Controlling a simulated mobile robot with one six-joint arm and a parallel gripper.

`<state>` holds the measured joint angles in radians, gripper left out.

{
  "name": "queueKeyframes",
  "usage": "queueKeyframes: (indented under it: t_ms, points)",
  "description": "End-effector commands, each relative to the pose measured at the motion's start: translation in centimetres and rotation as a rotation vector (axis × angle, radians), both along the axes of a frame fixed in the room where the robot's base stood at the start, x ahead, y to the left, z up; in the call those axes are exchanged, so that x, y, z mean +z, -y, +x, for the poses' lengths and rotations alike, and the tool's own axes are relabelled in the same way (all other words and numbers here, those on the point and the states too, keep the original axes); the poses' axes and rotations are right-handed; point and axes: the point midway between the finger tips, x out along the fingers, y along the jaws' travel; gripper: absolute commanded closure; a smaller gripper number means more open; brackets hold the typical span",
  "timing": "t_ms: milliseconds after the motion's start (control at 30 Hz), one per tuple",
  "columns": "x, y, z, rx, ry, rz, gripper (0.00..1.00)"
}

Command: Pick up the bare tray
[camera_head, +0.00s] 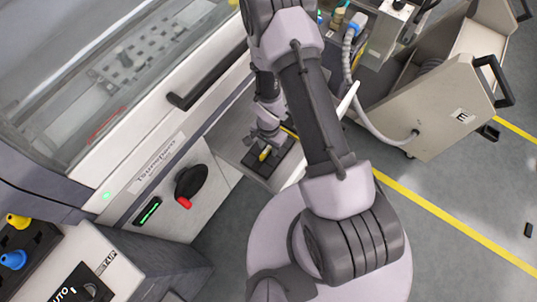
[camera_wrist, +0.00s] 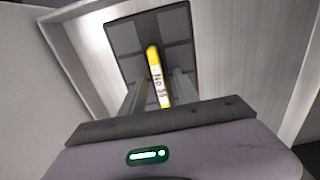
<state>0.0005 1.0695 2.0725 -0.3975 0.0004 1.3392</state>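A dark grey tray (camera_wrist: 178,27) with a gridded top lies in a pale, walled bay in the wrist view. A yellow handle (camera_wrist: 153,58) with a white label runs along its middle; the label is hard to read. No parts show on the visible tray surface. My gripper (camera_wrist: 160,82) has one finger on each side of the handle, with gaps beside it, and looks open. In the head view, my gripper (camera_head: 268,139) is just above the tray (camera_head: 283,156) and its handle (camera_head: 265,153). My arm hides part of the bay there.
The bay's pale walls (camera_wrist: 233,70) rise around the tray. A white machine with a black handle bar (camera_head: 215,78) and a rotary switch (camera_head: 190,183) stands at left. A beige trolley marked E (camera_head: 440,110) stands at right. Grey floor with a yellow line (camera_head: 440,212) is open at lower right.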

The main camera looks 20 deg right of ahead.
Motion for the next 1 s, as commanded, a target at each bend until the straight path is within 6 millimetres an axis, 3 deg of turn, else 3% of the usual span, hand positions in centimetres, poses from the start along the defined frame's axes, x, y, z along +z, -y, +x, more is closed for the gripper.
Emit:
queueKeyframes:
  t_ms: [133, 300, 333, 1000]
  points:
    - [0.38, 0.0, 0.04, 0.0, 0.001, 0.0, 0.65]
    - [0.4, 0.0, 0.04, 0.0, 0.001, 0.0, 0.98]
    - [0.39, 0.0, 0.04, 0.0, 0.001, 0.0, 1.0]
    - [0.35, 0.0, 0.02, 0.0, 0.0, 0.0, 1.0]
